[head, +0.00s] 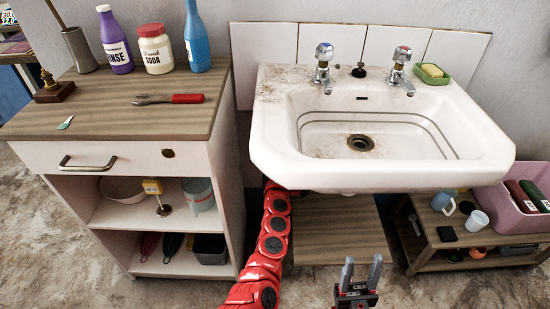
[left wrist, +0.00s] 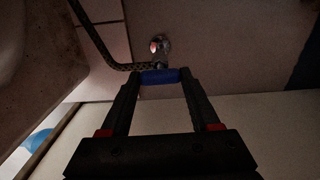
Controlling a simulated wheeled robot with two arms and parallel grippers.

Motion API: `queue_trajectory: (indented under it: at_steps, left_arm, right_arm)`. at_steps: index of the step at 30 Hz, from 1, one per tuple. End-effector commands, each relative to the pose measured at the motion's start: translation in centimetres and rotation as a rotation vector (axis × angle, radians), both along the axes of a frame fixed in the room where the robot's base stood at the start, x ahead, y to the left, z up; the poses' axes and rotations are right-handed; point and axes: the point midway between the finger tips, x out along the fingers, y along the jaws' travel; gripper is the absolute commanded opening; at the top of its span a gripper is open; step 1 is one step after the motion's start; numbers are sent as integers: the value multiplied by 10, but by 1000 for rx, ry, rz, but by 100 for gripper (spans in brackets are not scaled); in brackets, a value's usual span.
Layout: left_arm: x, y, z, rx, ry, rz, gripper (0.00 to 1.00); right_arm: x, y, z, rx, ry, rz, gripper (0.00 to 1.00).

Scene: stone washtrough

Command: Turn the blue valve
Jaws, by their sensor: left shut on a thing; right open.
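The blue valve handle (left wrist: 160,76) shows in the left wrist view, below a chrome fitting (left wrist: 160,45) on the wall. My left gripper (left wrist: 162,84) is shut on the blue handle, with one finger at each end of it. In the head view my red left arm reaches under the white sink (head: 480,150), which hides the left gripper and the valve. My right gripper (head: 358,272) is open and empty, in front of the sink at the bottom of the head view.
A dark hose (left wrist: 98,42) runs to the fitting. A wooden cabinet (head: 60,120) with bottles and tools stands left of the sink. A low wooden shelf (head: 425,232) with cups and a pink bin (head: 500,215) is at the right.

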Motion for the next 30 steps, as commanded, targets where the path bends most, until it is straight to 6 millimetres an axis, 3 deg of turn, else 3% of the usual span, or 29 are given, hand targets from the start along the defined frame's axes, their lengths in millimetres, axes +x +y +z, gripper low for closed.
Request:
queue_trajectory:
  at_steps: [9,10,14,25,30]
  left_arm:
    - [0,-1,2,-4,-3,-2,7]
    - [0,-1,2,-4,-3,-2,68]
    - [0,-1,2,-3,-2,-1,91]
    - [-2,-1,1,-3,-1,-1,92]
    - [-18,-1,1,-4,2,0,92]
  right_arm:
    - [0,0,0,0,0,0,49]
    - [0,0,0,0,0,0,49]
    - [0,0,0,0,0,0,49]
    - [0,0,1,0,0,0,49]
    - [0,0,7,0,0,0,49]
